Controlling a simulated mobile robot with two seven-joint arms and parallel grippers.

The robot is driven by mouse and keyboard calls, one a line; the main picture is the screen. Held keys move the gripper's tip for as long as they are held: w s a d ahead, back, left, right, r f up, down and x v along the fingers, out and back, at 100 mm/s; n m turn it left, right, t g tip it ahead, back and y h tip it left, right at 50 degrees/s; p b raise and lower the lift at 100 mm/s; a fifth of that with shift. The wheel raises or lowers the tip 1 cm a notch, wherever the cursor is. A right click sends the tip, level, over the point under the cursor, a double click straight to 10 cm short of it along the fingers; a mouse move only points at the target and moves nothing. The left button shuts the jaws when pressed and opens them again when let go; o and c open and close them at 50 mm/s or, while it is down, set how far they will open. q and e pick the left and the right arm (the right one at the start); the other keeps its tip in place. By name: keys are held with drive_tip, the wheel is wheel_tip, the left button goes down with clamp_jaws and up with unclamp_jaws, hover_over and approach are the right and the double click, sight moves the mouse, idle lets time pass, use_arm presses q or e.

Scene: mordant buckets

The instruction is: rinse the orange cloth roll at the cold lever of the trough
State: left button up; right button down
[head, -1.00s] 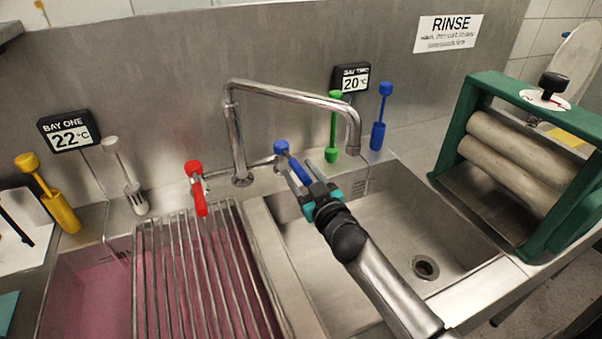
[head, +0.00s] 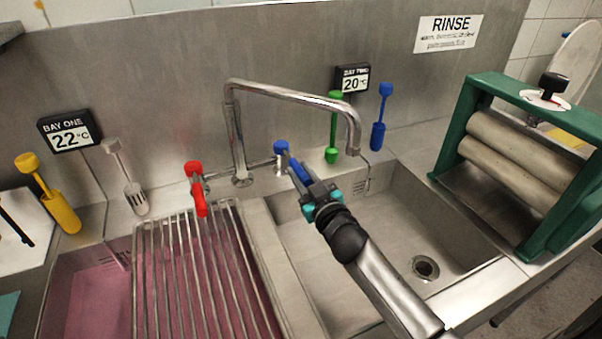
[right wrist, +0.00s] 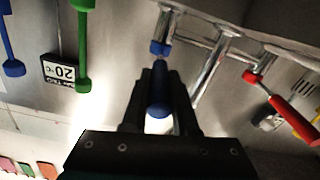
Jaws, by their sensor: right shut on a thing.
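The cold lever is the blue handle (head: 299,171) on the tap behind the right basin; its round blue end (head: 281,147) shows at the valve. My right gripper (head: 296,174) is shut on this handle. In the right wrist view the blue lever (right wrist: 159,92) sits between the two dark fingers (right wrist: 159,100). The tap's steel spout (head: 300,97) arches right over the trough's right basin (head: 365,245). I cannot make out water under it. The orange cloth roll and my left gripper are not in view.
A red lever (head: 199,195) stands left of the blue one. A steel rack (head: 150,265) lies over the pink-filled left basin. Yellow (head: 50,195), white (head: 130,180), green (head: 333,125) and blue (head: 381,115) upright tools stand along the back. A green-framed roller wringer (head: 470,110) stands right.

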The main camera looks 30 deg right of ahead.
drive_tip(key=shift+d+y, duration=0.15)
drive_tip(key=shift+y, duration=0.15)
idle(0.6)
drive_tip(key=w+d+n+g+y+b, duration=0.1)
drive_tip(key=d+n+g+y, duration=0.1)
drive_tip(key=d+n+y, duration=0.3)
drive_tip(key=shift+d+n+y+b, duration=0.35)
drive_tip(key=shift+d+y, duration=0.2)
drive_tip(key=shift+y, duration=1.25)
drive_tip(key=shift+w, duration=0.15)
drive_tip(key=c, duration=0.7)
unclamp_jaws()
